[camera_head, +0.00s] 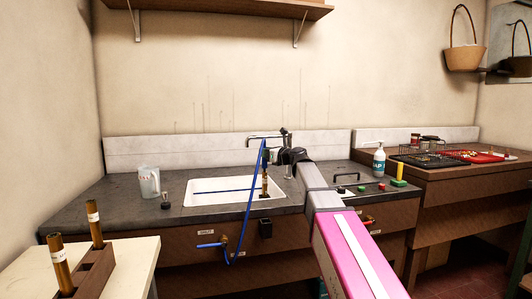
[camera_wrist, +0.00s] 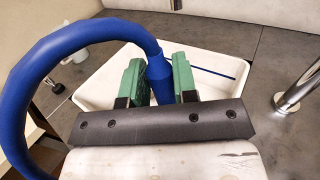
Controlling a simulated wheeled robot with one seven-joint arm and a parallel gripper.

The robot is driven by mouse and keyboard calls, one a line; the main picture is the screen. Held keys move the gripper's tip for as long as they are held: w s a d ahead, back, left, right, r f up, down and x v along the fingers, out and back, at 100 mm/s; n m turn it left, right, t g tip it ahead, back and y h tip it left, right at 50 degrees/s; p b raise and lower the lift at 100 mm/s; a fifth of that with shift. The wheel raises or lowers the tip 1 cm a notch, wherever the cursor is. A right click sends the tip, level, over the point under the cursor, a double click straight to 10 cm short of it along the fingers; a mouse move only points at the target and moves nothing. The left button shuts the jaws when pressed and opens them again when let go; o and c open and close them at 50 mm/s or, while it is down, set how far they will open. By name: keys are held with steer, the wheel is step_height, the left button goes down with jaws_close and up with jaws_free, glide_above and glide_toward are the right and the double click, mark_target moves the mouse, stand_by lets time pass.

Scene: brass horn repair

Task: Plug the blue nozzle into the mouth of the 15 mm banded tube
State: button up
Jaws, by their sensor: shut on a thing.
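My gripper (camera_head: 270,156) is over the white sink, with its green fingers shut on the blue nozzle (camera_wrist: 159,82) in the wrist view. The blue hose (camera_head: 249,200) arches up from the nozzle and hangs down over the counter front. A brass tube (camera_head: 265,186) stands in the sink below my gripper. I cannot tell whether the nozzle's lower end touches it. Two brass tubes with white bands, a front one (camera_head: 61,262) and a rear one (camera_head: 94,222), stand in a wooden rack at the left. Their band markings are too small to read.
The sink (camera_head: 205,198) is set in a dark counter. A faucet (camera_head: 284,139) stands behind my gripper; its metal also shows at right in the wrist view (camera_wrist: 297,86). A clear jug (camera_head: 148,182) stands left, a soap bottle (camera_head: 379,160) right.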

steer(key=shift+f, duration=0.8)
steer(key=o, duration=1)
steer(key=v, duration=1)
steer(key=shift+s+d, duration=0.25)
steer(key=shift+d, duration=0.05)
